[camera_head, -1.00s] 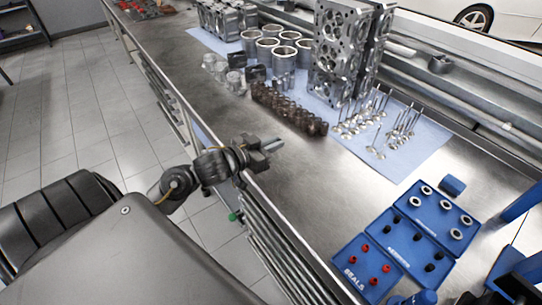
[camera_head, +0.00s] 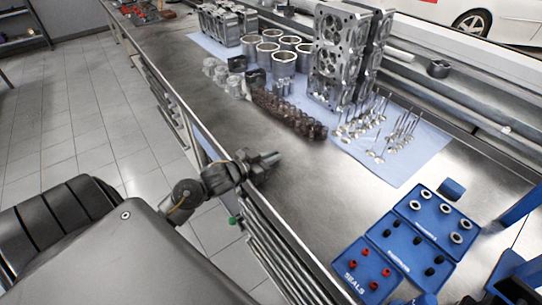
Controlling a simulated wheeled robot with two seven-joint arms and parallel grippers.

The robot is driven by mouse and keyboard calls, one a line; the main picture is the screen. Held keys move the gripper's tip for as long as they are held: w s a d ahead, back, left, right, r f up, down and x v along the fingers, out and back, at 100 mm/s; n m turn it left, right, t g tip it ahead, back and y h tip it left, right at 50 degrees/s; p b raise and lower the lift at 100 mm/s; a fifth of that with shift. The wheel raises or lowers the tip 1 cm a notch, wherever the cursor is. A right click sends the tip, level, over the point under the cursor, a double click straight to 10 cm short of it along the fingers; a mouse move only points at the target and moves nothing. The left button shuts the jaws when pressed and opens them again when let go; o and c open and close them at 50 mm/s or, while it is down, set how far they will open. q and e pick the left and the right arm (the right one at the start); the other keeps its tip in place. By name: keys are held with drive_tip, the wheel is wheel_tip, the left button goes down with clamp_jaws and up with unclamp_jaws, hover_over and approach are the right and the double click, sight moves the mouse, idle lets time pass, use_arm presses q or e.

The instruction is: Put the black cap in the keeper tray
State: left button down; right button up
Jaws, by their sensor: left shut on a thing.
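Three blue trays lie side by side at the lower right of the bench. The middle tray (camera_head: 404,260) holds several small black caps (camera_head: 418,240); its label is too small to read. The tray marked SEALS (camera_head: 350,288) holds red pieces, and the far tray (camera_head: 420,217) holds silver rings. My left gripper (camera_head: 270,158) is over the bench's near edge, well to the upper left of the trays. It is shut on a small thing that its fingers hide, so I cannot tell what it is.
A blue mat (camera_head: 403,172) carries several valves (camera_head: 385,135), metal cylinders (camera_head: 283,64) and an upright cylinder head (camera_head: 338,55). A small blue block (camera_head: 452,189) lies behind the trays. Bare steel bench (camera_head: 320,190) separates gripper and trays.

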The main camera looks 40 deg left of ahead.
use_arm(q)
drive_tip(key=shift+f, duration=0.1)
drive_tip(key=c, duration=1.9)
unclamp_jaws()
drive_tip(key=shift+f, duration=0.1)
drive_tip(key=o, duration=0.4)
drive_tip(key=shift+o, duration=0.2)
